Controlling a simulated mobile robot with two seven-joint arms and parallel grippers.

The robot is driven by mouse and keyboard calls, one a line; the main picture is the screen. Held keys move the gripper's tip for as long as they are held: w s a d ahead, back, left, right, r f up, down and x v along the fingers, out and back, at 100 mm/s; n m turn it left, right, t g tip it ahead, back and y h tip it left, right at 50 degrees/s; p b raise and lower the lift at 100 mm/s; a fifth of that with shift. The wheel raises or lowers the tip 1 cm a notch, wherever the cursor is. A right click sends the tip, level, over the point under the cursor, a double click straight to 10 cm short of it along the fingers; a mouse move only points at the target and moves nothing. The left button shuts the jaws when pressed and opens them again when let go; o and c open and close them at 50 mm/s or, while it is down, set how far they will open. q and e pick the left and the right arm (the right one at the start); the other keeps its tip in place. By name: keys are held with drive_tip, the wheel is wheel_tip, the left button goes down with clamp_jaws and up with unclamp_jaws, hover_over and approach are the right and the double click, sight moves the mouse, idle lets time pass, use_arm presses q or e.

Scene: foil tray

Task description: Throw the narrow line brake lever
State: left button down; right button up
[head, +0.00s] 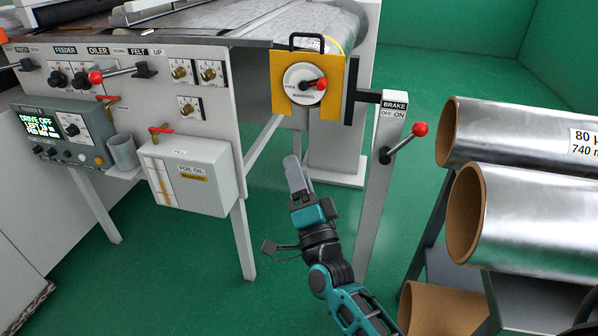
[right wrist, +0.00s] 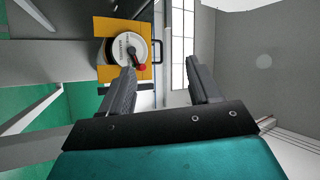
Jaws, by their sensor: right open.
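The brake lever (head: 405,143) is a dark rod with a red ball on a grey post (head: 376,200). The post's plate (head: 394,105) reads BRAKE, OFF and ON. The rod tilts up to the right, its ball on the ON side. My right gripper (head: 296,172) is left of the post and lower than the ball, apart from the lever. In the right wrist view its two fingers (right wrist: 160,68) stand apart with nothing between them. I cannot make out the brake lever in that view. My left gripper is not in view.
A yellow plate (head: 279,108) with a red-knobbed MANDREL dial (head: 299,74) is left of the post; the plate also shows in the wrist view (right wrist: 103,73). Foil rolls (head: 505,210) are at right. A control panel (head: 215,120) and foil oil box (head: 205,195) are at left.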

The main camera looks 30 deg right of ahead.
drive_tip(key=shift+s+a, duration=0.1)
idle(0.4)
drive_tip(key=s+a+f+n+g+y+p, duration=0.2)
drive_tip(key=s+f+n+g+p, duration=0.1)
drive_tip(key=s+f+n+g, duration=0.3)
drive_tip(key=s+a+f+n+g+y+p, duration=0.3)
drive_tip(key=s+f+n+g, duration=0.3)
drive_tip(key=s+f+n, duration=0.4)
drive_tip(key=s+n, duration=0.1)
drive_tip(key=s, duration=0.2)
drive_tip(key=shift+f+y, duration=0.2)
drive_tip(key=shift+y, duration=0.1)
